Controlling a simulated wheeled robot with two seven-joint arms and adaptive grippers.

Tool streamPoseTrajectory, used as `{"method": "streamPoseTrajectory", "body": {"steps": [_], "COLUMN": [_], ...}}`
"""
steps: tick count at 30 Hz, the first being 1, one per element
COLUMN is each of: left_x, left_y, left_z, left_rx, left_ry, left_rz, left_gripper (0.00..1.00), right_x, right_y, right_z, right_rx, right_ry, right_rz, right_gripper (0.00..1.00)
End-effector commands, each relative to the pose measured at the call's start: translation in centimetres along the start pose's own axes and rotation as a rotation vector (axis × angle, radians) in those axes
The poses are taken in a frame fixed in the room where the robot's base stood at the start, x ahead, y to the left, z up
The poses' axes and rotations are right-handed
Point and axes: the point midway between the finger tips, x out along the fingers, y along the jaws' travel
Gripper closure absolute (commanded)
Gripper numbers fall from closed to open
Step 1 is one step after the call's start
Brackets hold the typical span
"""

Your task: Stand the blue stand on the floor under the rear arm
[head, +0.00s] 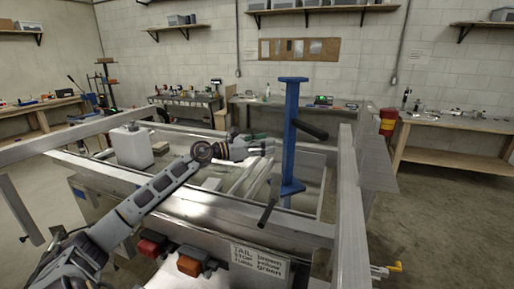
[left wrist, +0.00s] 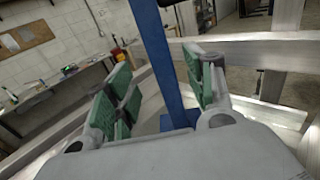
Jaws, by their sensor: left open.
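The blue stand (head: 291,140) is upright at the trailer, with a flat plate at top and bottom and a black handle on its right side. What its foot rests on is hard to tell. My left gripper (head: 264,146) reaches in from the left, just left of the post. In the left wrist view its green-padded fingers (left wrist: 158,68) are open, and the blue post (left wrist: 158,60) shows between them, seemingly not gripped. Aluminium beams (head: 350,190) rise at the right; I cannot tell which part is the rear arm. My right gripper is out of view.
A white container (head: 131,146) stands on the frame at left. Red and orange lamps (head: 189,265) and a sign panel (head: 260,262) are on the trailer's near side. A workbench (head: 455,123) stands at the back right. Bare floor (head: 440,215) is open at right.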

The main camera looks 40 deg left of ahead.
Motion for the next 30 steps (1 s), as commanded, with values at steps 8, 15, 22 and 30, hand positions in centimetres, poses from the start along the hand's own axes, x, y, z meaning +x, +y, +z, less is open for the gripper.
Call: {"method": "streamPoseTrajectory", "body": {"steps": [8, 15, 22, 30], "left_x": [-1.6, -2.5, -2.8, -2.8], "left_y": [0.0, 0.0, 0.0, 0.0], "left_z": [-0.2, -0.1, 0.0, 0.0], "left_rx": [-0.002, -0.001, 0.0, 0.0], "left_ry": [0.001, 0.001, 0.0, 0.0], "left_rz": [-0.001, 0.0, -0.001, -0.001], "left_gripper": [0.47, 0.47, 0.47, 0.47], "right_x": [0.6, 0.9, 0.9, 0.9], "right_y": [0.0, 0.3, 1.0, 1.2], "right_z": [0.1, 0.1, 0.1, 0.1], "right_rx": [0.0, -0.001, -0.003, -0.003], "right_ry": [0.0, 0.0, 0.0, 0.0], "right_rz": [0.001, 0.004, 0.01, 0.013], "right_gripper": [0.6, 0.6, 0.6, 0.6]}}
